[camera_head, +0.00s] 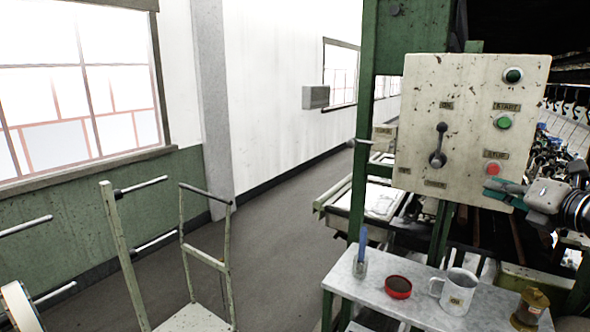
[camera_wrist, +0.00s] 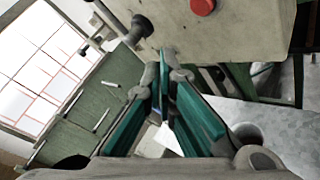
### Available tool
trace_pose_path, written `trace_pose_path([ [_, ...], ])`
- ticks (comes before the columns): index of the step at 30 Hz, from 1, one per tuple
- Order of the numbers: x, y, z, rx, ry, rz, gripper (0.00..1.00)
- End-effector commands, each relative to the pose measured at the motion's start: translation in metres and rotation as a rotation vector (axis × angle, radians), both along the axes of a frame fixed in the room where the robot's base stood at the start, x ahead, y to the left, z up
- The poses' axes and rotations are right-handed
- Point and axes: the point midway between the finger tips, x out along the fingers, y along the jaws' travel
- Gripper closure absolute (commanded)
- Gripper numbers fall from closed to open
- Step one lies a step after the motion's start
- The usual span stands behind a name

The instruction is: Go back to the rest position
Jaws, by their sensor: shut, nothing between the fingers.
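My gripper (camera_head: 492,185) is at the right in the camera_head view, its teal fingers shut and empty. The fingertips are in front of the control panel (camera_head: 455,95), just below the red stop button (camera_head: 493,168); I cannot tell if they touch the panel. In the camera_wrist view the gripper (camera_wrist: 164,82) has its fingers converging at the middle. The red button (camera_wrist: 202,5) is at the top edge there, above the fingertips. The panel's black lever (camera_head: 438,150) points up in the camera_head view; its knob (camera_wrist: 140,28) also shows in the camera_wrist view.
Below the panel, a pale shelf (camera_head: 378,300) holds a red tin (camera_head: 398,287), a white mug (camera_head: 456,291), a brass-coloured container (camera_head: 530,306) and a small holder with a blue item (camera_head: 361,262). Dense machinery stands behind my gripper. A metal-framed cart (camera_head: 190,318) is at lower left. The aisle floor (camera_head: 270,240) is clear.

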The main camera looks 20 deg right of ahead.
Motion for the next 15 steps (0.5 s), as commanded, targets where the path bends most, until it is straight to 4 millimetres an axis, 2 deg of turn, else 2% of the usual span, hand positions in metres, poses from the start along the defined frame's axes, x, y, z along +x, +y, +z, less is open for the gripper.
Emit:
trace_pose_path([
  [3, 0.001, 0.003, 0.0, -0.007, 0.003, 0.008, 1.0],
  [5, 0.008, 0.021, 0.001, -0.053, 0.023, 0.062, 1.0],
  [8, 0.022, 0.07, 0.002, -0.189, 0.076, 0.206, 1.0],
  [11, 0.03, 0.138, -0.001, -0.399, 0.135, 0.417, 1.0],
  [12, 0.029, 0.166, -0.003, -0.497, 0.154, 0.511, 1.0],
  [14, 0.024, 0.208, -0.009, -0.656, 0.176, 0.659, 1.0],
  [15, 0.018, 0.234, -0.013, -0.772, 0.183, 0.762, 1.0],
])
